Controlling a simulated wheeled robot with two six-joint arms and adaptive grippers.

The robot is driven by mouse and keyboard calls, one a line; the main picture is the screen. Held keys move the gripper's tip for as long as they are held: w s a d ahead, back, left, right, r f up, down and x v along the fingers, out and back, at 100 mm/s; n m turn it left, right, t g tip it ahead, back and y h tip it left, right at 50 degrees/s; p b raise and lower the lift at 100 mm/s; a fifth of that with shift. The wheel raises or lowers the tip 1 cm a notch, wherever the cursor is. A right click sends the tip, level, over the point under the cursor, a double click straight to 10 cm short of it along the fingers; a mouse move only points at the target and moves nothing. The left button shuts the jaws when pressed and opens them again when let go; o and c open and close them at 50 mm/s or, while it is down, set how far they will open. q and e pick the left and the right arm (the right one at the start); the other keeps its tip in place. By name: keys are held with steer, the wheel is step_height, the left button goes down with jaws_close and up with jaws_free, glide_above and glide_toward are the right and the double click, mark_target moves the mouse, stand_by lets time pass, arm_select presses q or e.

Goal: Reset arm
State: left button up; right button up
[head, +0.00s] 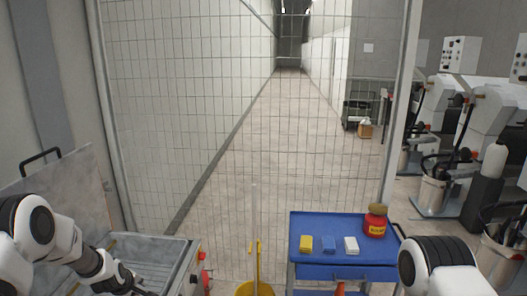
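My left arm comes in from the left and reaches down over a grey metal basin. The dark part at its end, my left gripper (138,287), is at the bottom edge of the view, low over the basin. Its fingers are too small and cut off to tell whether they are open or shut. Of my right arm only a white and black joint shows at the lower right. My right gripper is out of view.
The grey basin (176,252) has a raised lid (70,190). A blue cart (345,221) holds yellow, blue and white blocks and a red jar (375,222). A yellow bucket (246,289) with a pole stands between them. A wire mesh fence (190,100) closes off the corridor behind.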

arm_select(q)
steer(key=s+d+f+m+g, duration=0.2)
steer(key=s+d+f+m, duration=0.15)
steer(key=s+f, duration=0.45)
steer(key=s+d+f+m+g, duration=0.1)
steer(key=s+d+f+m, duration=0.3)
steer(key=s, duration=0.8)
steer(key=s+d+m+g, duration=0.2)
steer(key=s+d+m, duration=0.1)
steer(key=s, duration=0.9)
steer(key=s+d+m+g, duration=0.2)
steer(key=s+d+m, duration=0.1)
steer(key=s, duration=0.8)
step_height(320, 180, down, 15)
steer(key=s+b, duration=0.1)
steer(key=b, duration=1.4)
steer(key=shift+a+h, duration=0.15)
steer(key=shift+h, duration=0.25)
